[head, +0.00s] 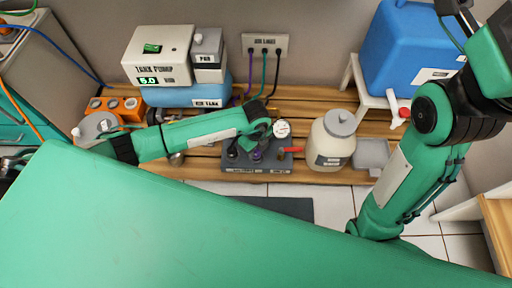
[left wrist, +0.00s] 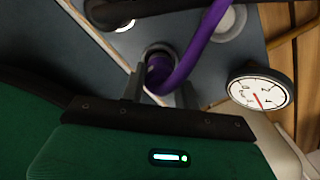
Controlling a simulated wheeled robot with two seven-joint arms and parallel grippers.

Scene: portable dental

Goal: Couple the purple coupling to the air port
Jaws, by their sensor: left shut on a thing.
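The purple coupling (left wrist: 158,76) is between the fingers of my left gripper (left wrist: 160,92) in the left wrist view, with its purple hose curving up to the right. It is over or in a round, light-rimmed port (left wrist: 147,52) on the dark grey port block (left wrist: 75,45); I cannot tell whether it is seated. In the head view my left gripper (head: 262,140) is over the port block (head: 230,162), and the purple coupling (head: 257,154) shows just below it. My right arm is at the right, with its gripper out of view.
A pressure gauge (left wrist: 261,91) stands beside the port, right of my left gripper. A black hose fitting (left wrist: 110,12) and a pale round port (left wrist: 230,22) are close by.

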